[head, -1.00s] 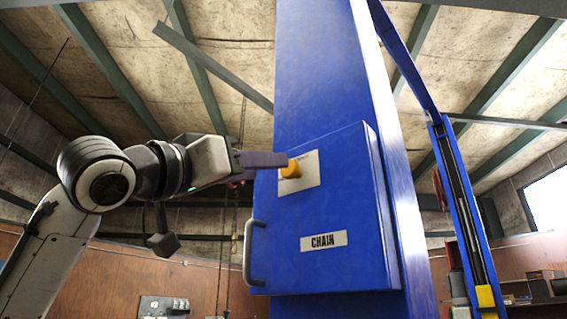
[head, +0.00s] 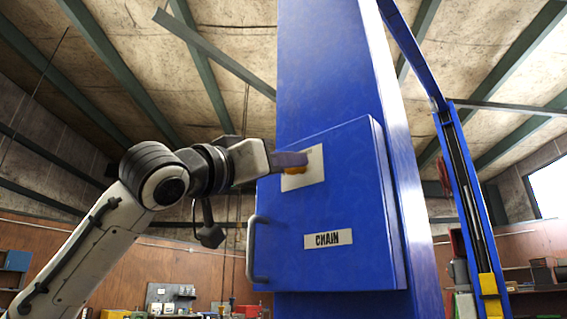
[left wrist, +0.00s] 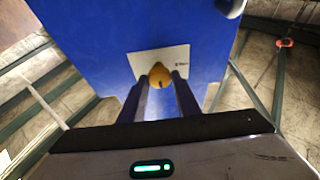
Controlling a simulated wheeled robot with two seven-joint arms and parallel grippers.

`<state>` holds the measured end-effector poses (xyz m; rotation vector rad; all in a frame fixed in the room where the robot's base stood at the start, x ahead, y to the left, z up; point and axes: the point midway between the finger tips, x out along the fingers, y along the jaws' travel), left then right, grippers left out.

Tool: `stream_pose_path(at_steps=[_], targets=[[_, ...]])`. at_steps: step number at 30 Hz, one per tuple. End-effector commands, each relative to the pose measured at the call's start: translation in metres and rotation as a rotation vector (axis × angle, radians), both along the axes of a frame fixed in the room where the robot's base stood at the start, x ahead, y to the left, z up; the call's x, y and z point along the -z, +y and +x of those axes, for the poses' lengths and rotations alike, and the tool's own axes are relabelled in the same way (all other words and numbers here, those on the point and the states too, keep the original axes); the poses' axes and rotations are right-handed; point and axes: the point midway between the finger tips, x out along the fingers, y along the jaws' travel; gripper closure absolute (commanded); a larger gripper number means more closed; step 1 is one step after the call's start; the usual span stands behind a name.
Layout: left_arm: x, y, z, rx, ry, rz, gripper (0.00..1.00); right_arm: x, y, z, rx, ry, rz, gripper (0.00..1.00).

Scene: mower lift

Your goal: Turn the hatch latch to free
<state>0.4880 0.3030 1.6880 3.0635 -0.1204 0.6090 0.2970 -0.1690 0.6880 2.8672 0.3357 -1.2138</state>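The hatch is a blue box door (head: 345,190) on the blue column, with a "CHAIN" label and a grey handle (head: 253,250) on its left edge. The yellow latch knob (head: 294,171) sits on a white plate (head: 314,166) at the upper left of the door. In the head view my left gripper (head: 296,160) reaches the knob and partly hides it. In the left wrist view the latch knob (left wrist: 159,75) lies between the tips of the two fingers (left wrist: 162,84), which stand apart; I cannot tell whether they touch it. My right gripper is out of view.
The blue column (head: 335,60) rises behind the hatch. A second blue post (head: 466,200) with a yellow block stands to the right. A workbench with several items is low in the background.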

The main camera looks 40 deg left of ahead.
Motion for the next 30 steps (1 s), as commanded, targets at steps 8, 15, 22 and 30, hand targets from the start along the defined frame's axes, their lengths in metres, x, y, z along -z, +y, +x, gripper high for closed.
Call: stream_pose_path(at_steps=[8, 15, 22, 30], targets=[[0.002, -0.001, 0.001, 0.002, 0.004, -0.034, 0.93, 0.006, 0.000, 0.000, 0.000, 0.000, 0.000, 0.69], [0.005, -0.004, 0.001, 0.007, 0.016, -0.162, 0.93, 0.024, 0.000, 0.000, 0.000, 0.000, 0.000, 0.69], [0.004, -0.005, 0.001, 0.006, 0.035, -0.366, 0.93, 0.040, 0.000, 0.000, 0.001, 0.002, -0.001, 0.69], [0.001, -0.007, 0.001, 0.004, 0.055, -0.622, 0.93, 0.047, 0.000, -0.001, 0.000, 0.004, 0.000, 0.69]])
